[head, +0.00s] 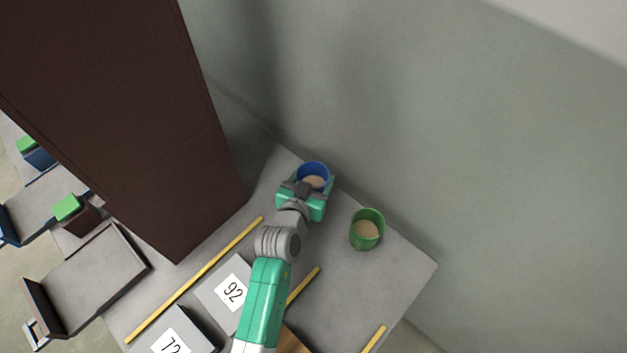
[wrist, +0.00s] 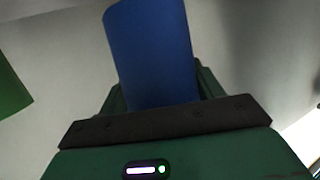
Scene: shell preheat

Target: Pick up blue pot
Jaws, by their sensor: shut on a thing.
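In the wrist view the blue pot (wrist: 152,50) stands between the green fingers of my gripper (wrist: 158,95). The pot looks slightly tilted in that view. The lower part of the pot is hidden by my gripper, so I cannot tell whether it touches the table.
A green pot (head: 367,230) with tan contents stands to the right on the grey table (head: 400,270). A tall dark brown cabinet (head: 120,110) rises on the left. Yellow strips (head: 195,279) and a plate marked 92 (head: 232,290) lie nearer. A grey tray (head: 88,280) is at lower left.

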